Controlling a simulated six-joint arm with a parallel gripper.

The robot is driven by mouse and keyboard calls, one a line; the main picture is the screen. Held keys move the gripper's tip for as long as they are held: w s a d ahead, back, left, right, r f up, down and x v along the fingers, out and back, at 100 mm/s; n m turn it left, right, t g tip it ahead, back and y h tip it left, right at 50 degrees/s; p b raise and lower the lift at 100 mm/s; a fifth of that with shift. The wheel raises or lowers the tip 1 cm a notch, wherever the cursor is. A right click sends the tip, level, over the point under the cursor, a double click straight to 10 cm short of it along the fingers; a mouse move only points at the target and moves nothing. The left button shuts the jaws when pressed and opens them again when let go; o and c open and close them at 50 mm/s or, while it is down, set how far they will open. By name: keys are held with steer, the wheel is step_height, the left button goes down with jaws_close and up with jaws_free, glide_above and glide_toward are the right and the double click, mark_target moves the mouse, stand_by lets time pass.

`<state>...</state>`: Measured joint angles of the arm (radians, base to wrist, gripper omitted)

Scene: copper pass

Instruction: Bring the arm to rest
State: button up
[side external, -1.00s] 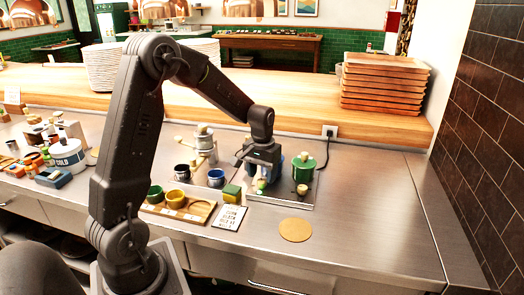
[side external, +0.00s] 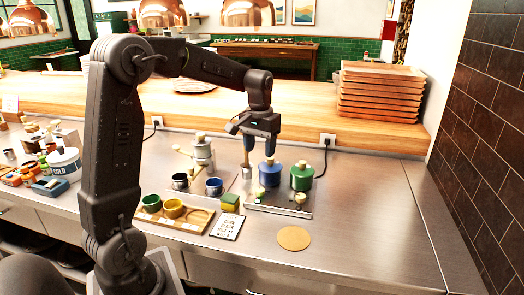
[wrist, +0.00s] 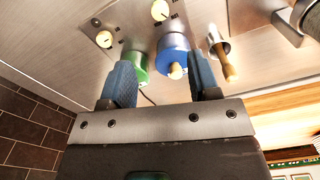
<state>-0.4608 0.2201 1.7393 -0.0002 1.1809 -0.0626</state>
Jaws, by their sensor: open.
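My gripper (side external: 259,148) is open and empty, raised above the back of the steel counter. In the side view its fingers hang just above the blue canister (side external: 269,175). The green canister (side external: 302,178) stands to the right of the blue one. In the wrist view my fingers (wrist: 160,78) are spread apart with nothing between them. The blue canister (wrist: 173,50) and green canister (wrist: 138,68) show beyond them. A small metal cup with a wooden handle (wrist: 222,55) appears beside the right finger.
A wooden tray with cups (side external: 185,222), a printed card (side external: 227,226) and a round cork mat (side external: 294,238) lie forward. The right counter is clear.

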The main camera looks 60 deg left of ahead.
steer(key=s+d+r+m+t, duration=0.3)
steer(key=s+d+m+t, duration=0.2)
steer(key=s+d, duration=1.3)
steer(key=shift+d+r+m+t, duration=0.2)
steer(key=shift+d+m+t, duration=0.1)
steer(key=shift+m, duration=0.2)
